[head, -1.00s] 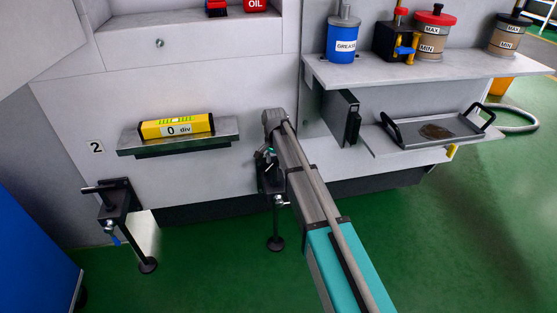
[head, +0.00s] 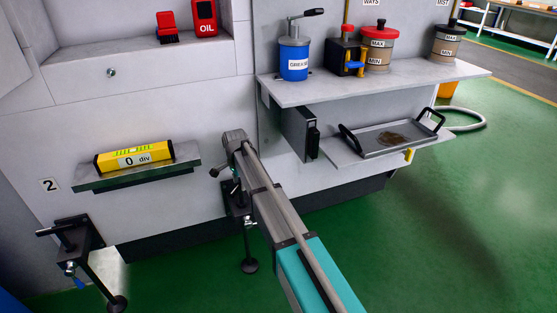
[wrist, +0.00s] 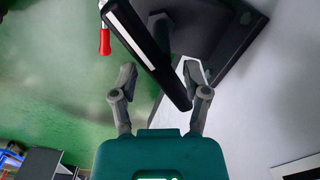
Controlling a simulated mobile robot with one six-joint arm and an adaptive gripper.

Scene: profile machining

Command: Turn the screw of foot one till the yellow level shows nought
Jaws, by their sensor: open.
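The yellow level (head: 134,156) lies on a grey ledge (head: 185,157) on the machine front, and its display reads 0 div. The foot in front of my arm (head: 238,205) is black, with a rod down to a round pad on the floor; my arm partly hides it. My gripper (head: 236,143) is at the top of this foot. In the wrist view my gripper (wrist: 162,78) is open, with its fingers on either side of a black bar (wrist: 150,55). I cannot tell whether they touch it. A red handle (wrist: 104,41) hangs at upper left.
A second foot (head: 75,245) with a blue handle stands at left, near the label 2 (head: 49,185). A shelf (head: 370,83) holds a grease pot and other containers at right. Below it is a tray (head: 390,138). Green floor is clear at right.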

